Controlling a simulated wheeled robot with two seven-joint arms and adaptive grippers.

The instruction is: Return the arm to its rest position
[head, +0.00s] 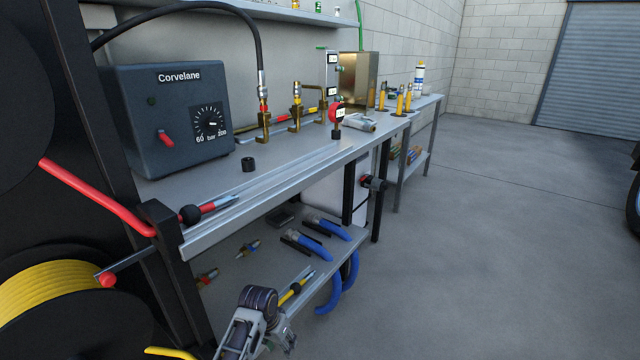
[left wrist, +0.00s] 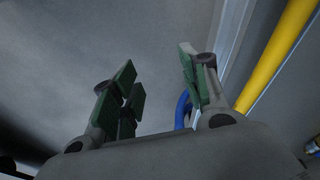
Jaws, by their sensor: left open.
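My left arm (head: 258,302) shows at the bottom of the head view, in front of the lower shelf. Its fingers cannot be made out clearly there. In the left wrist view my left gripper (left wrist: 158,75) is open, with its green-padded fingers apart and nothing between them. A yellow tube (left wrist: 277,55) runs close past the right finger, apart from it. A blue hose (left wrist: 182,110) shows behind the right finger. My right gripper is in neither view.
The workbench (head: 215,255) carries a dark Corvelane control box (head: 180,120) and brass fittings. Blue hoses (head: 335,228) and a yellow-handled tool (head: 293,289) lie on the lower shelf (head: 238,268). A yellow hose reel (head: 55,290) stands at left.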

